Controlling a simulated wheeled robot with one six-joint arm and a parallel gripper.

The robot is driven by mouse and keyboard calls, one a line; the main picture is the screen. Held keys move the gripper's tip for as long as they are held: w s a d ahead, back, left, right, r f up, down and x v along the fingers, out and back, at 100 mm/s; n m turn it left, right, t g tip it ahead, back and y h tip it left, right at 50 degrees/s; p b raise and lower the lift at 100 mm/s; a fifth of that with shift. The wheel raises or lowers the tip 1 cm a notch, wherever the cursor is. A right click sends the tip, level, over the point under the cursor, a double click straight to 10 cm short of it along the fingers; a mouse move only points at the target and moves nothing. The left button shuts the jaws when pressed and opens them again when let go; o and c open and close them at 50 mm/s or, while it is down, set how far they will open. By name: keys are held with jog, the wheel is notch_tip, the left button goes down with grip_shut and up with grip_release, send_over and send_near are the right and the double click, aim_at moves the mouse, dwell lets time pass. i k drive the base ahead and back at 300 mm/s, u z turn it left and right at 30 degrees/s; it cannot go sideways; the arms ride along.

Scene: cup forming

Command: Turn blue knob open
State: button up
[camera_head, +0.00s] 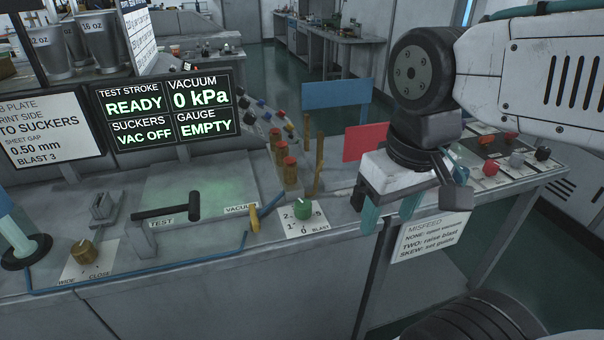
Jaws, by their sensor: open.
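My gripper (389,225) is at the right of centre, pointing down with its two teal fingers apart and nothing between them. It hangs by the bench's front edge, to the right of a green knob (302,209) on a white plate marked BLAST, and does not touch that knob. Small dark blue knobs (238,91) stand in a row of small controls to the right of the screen, far to the left of my gripper. I cannot tell which of them is the task's blue knob, nor its setting.
A black TEST handle (165,212), a yellow VACUUM lever (254,219) and a brass knob (83,251) stand on the bench. Red-topped brass posts (289,172) and a red panel (365,142) rise left of my gripper. The screen (167,107) reads VAC OFF. More knobs (490,168) sit at right.

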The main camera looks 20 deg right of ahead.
aim_at(458, 177)
jog(key=u, duration=2)
jog(key=k, duration=1.1)
jog(key=z, duration=2.25)
